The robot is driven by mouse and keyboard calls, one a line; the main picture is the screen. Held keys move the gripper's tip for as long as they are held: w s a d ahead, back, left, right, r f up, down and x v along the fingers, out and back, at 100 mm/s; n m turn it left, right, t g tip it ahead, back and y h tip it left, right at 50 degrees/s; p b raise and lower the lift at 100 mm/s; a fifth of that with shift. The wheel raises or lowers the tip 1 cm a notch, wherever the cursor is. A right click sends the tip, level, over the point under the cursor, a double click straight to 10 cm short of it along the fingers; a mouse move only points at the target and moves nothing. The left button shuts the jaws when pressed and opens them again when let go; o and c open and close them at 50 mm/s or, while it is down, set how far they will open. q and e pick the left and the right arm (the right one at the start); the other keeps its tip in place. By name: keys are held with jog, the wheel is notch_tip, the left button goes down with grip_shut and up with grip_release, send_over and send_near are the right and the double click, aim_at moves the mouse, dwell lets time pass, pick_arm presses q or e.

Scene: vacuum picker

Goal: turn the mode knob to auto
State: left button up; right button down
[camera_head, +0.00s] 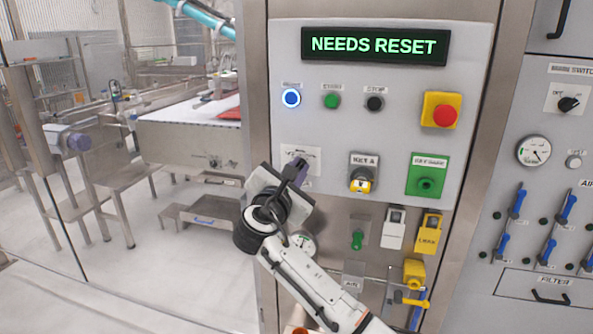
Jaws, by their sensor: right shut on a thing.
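A grey control panel (310,125) fills the middle of the head view. A white label plate (312,154) for the mode knob is on its left side, below the blue-ringed button. My right gripper (296,170) reaches up from the bottom and is shut on the mode knob at this plate. The gripper and its wrist cover the knob, so its pointer and setting cannot be read. My left gripper is not in view.
A display (375,46) reads "NEEDS RESET". Blue (291,98), green (331,101) and black (375,103) buttons and a red emergency stop (444,115) are above. A key switch (362,178) and green socket (427,182) are to the right.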

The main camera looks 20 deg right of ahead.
jog(key=shift+d+f+m, duration=0.1)
jog(key=shift+f+m, duration=0.05)
jog(key=shift+m, duration=0.85)
jog(key=shift+b, duration=0.3)
jog(key=c, duration=1.8)
grip_release()
jog(key=shift+s, duration=0.1)
jog(key=shift+o, duration=0.2)
jog(key=v, duration=1)
jog(key=shift+b, duration=0.35)
jog(key=shift+s, duration=0.1)
